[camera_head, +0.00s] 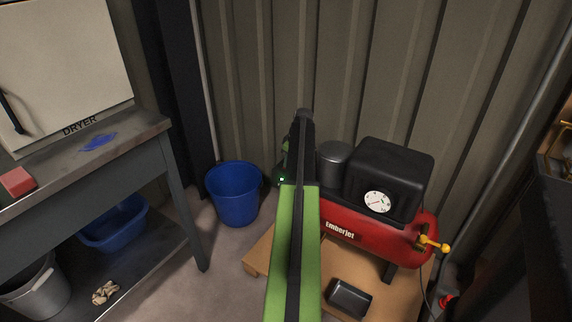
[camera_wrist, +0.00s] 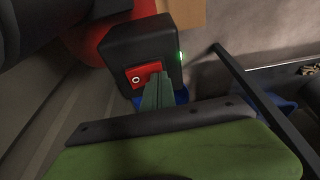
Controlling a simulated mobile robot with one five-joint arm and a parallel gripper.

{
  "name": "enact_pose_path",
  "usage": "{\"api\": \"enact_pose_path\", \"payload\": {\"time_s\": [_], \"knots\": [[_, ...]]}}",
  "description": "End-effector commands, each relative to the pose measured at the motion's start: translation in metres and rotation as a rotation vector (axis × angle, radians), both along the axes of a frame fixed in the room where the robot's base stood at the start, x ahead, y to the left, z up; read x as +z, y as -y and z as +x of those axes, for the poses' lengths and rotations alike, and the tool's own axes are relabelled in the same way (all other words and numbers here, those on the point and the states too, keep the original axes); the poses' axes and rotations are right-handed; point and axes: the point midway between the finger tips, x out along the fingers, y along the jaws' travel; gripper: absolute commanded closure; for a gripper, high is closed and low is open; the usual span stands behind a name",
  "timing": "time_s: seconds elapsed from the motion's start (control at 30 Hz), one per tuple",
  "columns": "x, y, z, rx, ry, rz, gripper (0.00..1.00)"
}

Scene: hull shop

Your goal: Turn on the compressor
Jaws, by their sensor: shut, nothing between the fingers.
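The compressor (camera_head: 345,230) has a red tank marked Emberjet, a black housing with a white dial (camera_head: 377,202) and a yellow valve handle. It stands on a wooden board at the right. In the wrist view, a black switch box (camera_wrist: 140,45) carries a red rocker switch (camera_wrist: 134,80) with a white ring mark at its left end. A small green light (camera_wrist: 181,56) glows on the box's side. My gripper (camera_wrist: 157,76) is shut and empty, its tips at the right part of the rocker, which they partly hide. I cannot tell if they touch.
A blue bucket (camera_head: 234,195) stands left of the compressor. A workbench (camera_head: 150,141) with a dryer fills the left side. A corrugated wall (camera_head: 345,70) is close behind. A black block (camera_head: 349,297) lies on the board (camera_head: 375,284) in front.

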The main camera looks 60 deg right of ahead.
Motion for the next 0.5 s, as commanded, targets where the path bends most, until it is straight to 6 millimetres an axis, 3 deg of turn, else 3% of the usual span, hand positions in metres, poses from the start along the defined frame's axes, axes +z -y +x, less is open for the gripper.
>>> {"api": "enact_pose_path", "payload": {"time_s": [0.3,0.5], "knots": [[0.006,0.016,-0.004,-0.006,0.0,0.001,1.0],[0.006,0.017,-0.005,-0.006,0.0,0.001,1.0]]}}
